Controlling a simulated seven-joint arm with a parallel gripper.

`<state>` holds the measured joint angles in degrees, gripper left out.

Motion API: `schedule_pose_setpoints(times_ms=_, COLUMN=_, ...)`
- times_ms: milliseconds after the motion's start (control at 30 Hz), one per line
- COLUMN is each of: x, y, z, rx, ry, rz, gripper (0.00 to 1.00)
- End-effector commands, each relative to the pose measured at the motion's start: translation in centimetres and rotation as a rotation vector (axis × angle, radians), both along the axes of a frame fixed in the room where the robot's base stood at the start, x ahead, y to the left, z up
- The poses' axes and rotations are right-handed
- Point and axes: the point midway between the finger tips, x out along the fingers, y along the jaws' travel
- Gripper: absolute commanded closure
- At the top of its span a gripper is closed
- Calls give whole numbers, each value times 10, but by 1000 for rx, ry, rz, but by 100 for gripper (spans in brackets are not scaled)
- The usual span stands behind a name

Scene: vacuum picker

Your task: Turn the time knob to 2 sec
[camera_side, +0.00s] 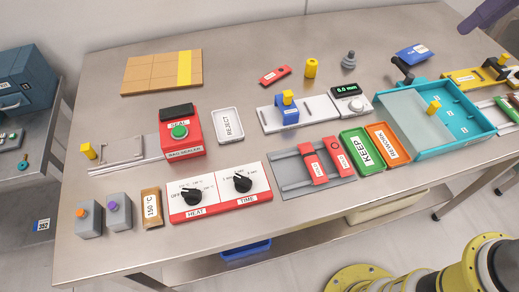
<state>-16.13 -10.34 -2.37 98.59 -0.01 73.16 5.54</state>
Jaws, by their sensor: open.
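The time knob (243,183) is a black knob on the right half of a red-edged white panel (220,195), above the label TIME. Small print sits around it, too fine to read surely, and I cannot tell exactly which mark its pointer faces. A matching black heat knob (191,195) sits on the left half, above the label HEAT, with OFF printed at its left. No gripper is clearly in view near the panel. A dark purple piece enters at the top right corner, and I cannot tell whether it belongs to my gripper.
A red bag sealer (182,140) and a white REJECT tray (228,125) stand behind the panel. Grey blocks and a brown 150 °C packet (151,208) stand left. A grey rack (318,187) with red packets lies right. The space above the knobs is clear.

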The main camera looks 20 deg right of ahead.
Motion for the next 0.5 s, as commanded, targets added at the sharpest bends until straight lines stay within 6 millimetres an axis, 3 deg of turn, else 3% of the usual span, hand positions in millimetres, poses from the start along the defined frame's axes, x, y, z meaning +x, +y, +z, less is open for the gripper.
schedule_pose_setpoints(times_ms=33, x=16, y=20, z=0, rx=-5, ry=21, rz=39, gripper=50)
schedule_pose_setpoints(times_ms=200, x=56, y=89, z=-7, rx=-26, ry=84, rz=156, gripper=50)
schedule_pose_setpoints(times_ms=367, x=79, y=165, z=-34, rx=-57, ry=144, rz=272, gripper=50)
schedule_pose_setpoints(times_ms=500, x=81, y=237, z=-71, rx=-94, ry=196, rz=380, gripper=50)
